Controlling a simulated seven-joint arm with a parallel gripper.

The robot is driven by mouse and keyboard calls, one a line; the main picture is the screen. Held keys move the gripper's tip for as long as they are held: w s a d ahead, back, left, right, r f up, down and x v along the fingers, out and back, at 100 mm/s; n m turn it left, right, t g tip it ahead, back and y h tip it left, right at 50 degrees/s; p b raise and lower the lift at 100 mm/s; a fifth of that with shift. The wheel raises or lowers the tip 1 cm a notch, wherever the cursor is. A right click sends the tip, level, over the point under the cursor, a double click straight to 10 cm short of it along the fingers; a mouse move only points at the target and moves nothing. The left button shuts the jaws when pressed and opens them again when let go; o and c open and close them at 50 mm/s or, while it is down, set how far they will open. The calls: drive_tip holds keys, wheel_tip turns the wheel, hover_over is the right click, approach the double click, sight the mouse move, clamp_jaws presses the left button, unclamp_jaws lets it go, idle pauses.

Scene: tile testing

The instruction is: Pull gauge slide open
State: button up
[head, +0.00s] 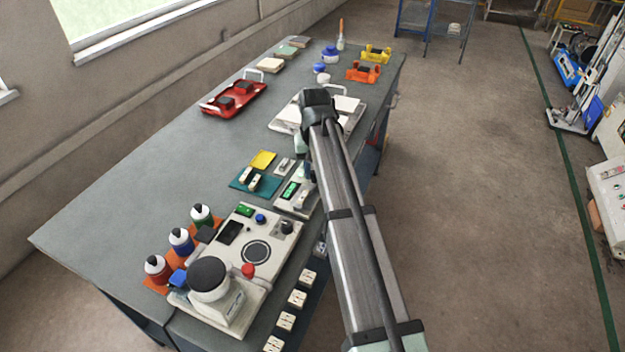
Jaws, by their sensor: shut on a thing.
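The gauge (297,196) is a small pale grey device with a green display, near the right edge of the grey-green workbench (150,170). My arm crosses in front of its right side. My gripper (307,178) is down at the gauge's far right side, mostly hidden behind my arm link. It is shut on the gauge slide, but the fingertips and the grip itself are too small and covered to make out. How far the slide stands out cannot be told from this view.
A tester with a round plate (257,252) stands nearer, beside capped bottles (181,241). A teal mat (255,181) and yellow tile (263,160) lie left of the gauge. A white tray (275,127) and red tray (208,108) stand farther back. The bench's left middle is clear.

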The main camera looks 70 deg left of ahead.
drive_tip(key=shift+w+a, duration=0.1)
drive_tip(key=shift+a, duration=0.05)
drive_tip(key=shift+w+a, duration=0.3)
drive_tip(key=shift+w, duration=0.05)
drive_tip(key=shift+w+a, duration=0.1)
idle(0.5)
drive_tip(key=shift+w+a, duration=0.45)
drive_tip(key=o, duration=0.9)
drive_tip(key=shift+c, duration=0.2)
drive_tip(key=shift+r, duration=0.15)
drive_tip(key=shift+r, duration=2.9)
